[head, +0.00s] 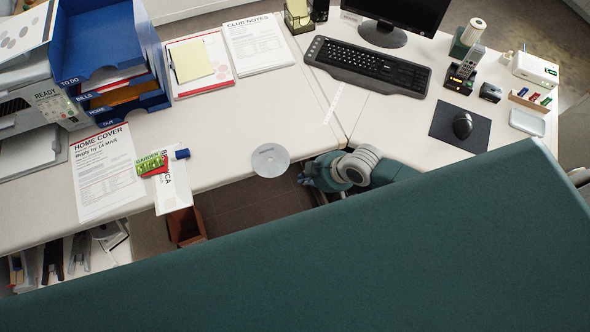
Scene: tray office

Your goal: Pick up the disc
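The disc (270,159) is a pale grey, flat round with a small dark hole. It lies near the desk's front edge, where its lower part seems to reach the edge. My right gripper (304,178) is low at the front of the desk, just to the right of the disc, with a small gap between them. Its dark fingers are small and partly hidden, so I cannot tell whether they are open or shut. My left gripper is not in view.
The desk (225,145) is clear behind the disc. A card and envelope (172,192) with a blue cap-like object (182,154) lie to the left, over the edge. Blue trays (104,40) stand back left; a keyboard (368,67) and mouse (462,125) are right.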

